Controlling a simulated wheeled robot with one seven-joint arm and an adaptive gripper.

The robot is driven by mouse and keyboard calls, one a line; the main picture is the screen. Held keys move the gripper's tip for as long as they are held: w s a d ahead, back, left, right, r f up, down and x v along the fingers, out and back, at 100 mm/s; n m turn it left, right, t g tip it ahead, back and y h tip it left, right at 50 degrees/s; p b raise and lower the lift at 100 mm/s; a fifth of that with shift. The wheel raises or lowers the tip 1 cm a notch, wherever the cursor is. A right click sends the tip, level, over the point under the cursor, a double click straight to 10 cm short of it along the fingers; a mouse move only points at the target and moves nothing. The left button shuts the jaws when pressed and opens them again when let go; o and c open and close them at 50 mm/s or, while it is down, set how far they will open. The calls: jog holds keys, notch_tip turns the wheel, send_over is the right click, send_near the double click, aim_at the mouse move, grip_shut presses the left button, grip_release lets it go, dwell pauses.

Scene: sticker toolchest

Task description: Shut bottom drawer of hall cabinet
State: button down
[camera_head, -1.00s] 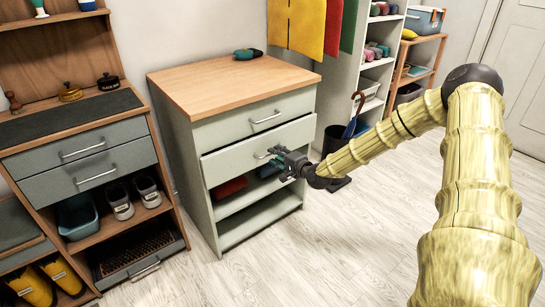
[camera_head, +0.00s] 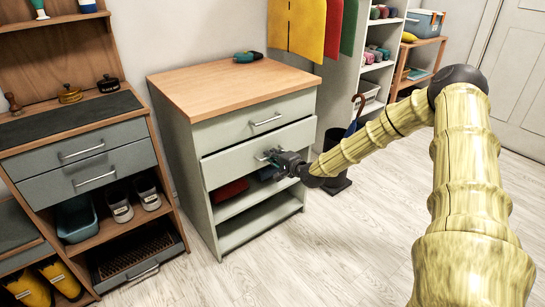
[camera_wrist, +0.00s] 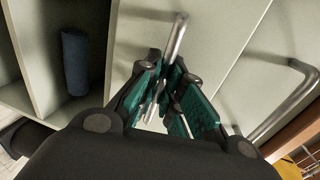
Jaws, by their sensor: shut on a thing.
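The pale green hall cabinet (camera_head: 184,175) with a wooden top stands in the middle of the head view. Its bottom drawer (camera_head: 232,164), below the top drawer, stands slightly out from the cabinet body. My gripper (camera_head: 272,157) is at the right part of this drawer's front. In the wrist view, the drawer's bar handle (camera_wrist: 178,38) runs down between my green-padded fingers (camera_wrist: 170,105), which are shut on it. In the head view my gripper hides part of the handle.
The top drawer (camera_head: 255,120) looks shut. Open shelves below hold red and blue rolled things. A wooden unit (camera_head: 165,190) with grey drawers stands close on the left. A dark bin (camera_head: 335,150) with an umbrella stands to the right. The floor in front is clear.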

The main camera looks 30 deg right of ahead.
jog(key=shift+w+r+b, duration=0.1)
jog(key=shift+w+b, duration=0.5)
jog(key=shift+w, duration=0.6)
jog(key=c, duration=1.5)
grip_release()
jog(key=shift+w+a, duration=0.1)
jog(key=shift+w, duration=0.05)
jog(key=shift+c, duration=0.2)
